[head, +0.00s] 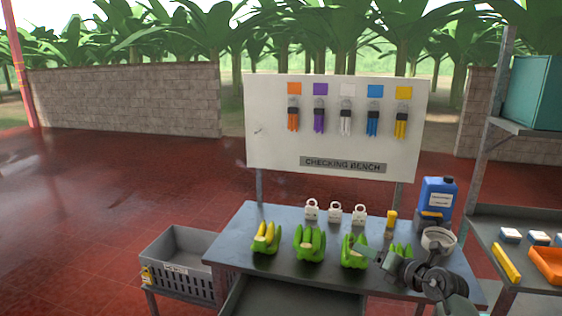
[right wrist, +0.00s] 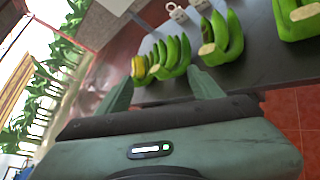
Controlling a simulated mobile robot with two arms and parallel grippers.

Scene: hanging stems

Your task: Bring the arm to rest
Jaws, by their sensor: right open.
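My right gripper (head: 368,253) is over the right part of the checking bench (head: 235,238) in the head view, with its arm coming in from the lower right. In the right wrist view its two fingers (right wrist: 162,90) stand wide apart with nothing between them. A green banana bunch (head: 353,251) lies just left of the fingers in the head view, and I cannot tell whether they touch. My left arm is not in view.
A grey crate (head: 180,263) is at left, a shelf (head: 520,222) at right. The left floor is clear.

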